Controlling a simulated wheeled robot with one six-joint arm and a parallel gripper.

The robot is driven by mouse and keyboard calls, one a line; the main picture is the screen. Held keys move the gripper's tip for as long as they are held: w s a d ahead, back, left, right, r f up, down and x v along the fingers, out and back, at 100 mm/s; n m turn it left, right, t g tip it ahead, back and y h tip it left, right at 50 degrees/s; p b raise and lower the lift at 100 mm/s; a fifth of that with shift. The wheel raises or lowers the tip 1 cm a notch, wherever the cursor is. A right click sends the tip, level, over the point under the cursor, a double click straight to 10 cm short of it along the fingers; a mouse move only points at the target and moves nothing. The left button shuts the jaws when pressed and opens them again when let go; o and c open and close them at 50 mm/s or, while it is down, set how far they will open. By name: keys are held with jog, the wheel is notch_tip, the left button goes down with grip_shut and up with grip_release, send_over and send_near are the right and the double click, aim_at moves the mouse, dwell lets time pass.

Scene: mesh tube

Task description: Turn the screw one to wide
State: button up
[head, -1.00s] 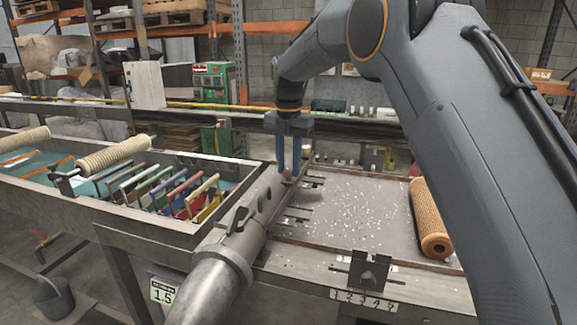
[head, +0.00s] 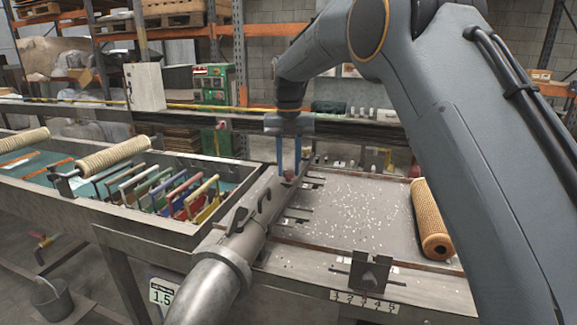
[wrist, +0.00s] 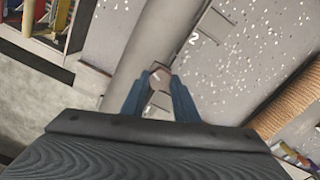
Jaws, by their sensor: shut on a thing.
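The screw (wrist: 159,74) is a small brownish head on the upper side of the grey metal tube (head: 243,240). It sits toward the tube's far end. My gripper (head: 288,176) points down at it with two blue fingers and is shut on the screw. The wrist view also shows the fingertips (wrist: 157,78) on both sides of the screw head, with the grey tube (wrist: 150,40) behind. The fingers hide part of the screw. I cannot read which setting it stands at.
A speckled flat table (head: 350,210) lies right of the tube, with a ribbed tan roller (head: 430,220) at its right edge. A trough (head: 150,222) with several coloured handled frames stands left. A dark bracket (head: 370,270) stands at the table's front edge.

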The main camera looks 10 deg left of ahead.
aim_at(288, 171)
dwell(0.3)
jog(key=o, duration=1.1)
jog(key=shift+c, duration=0.2)
jog(key=shift+r+b, duration=0.95)
jog(key=shift+r, duration=2.95)
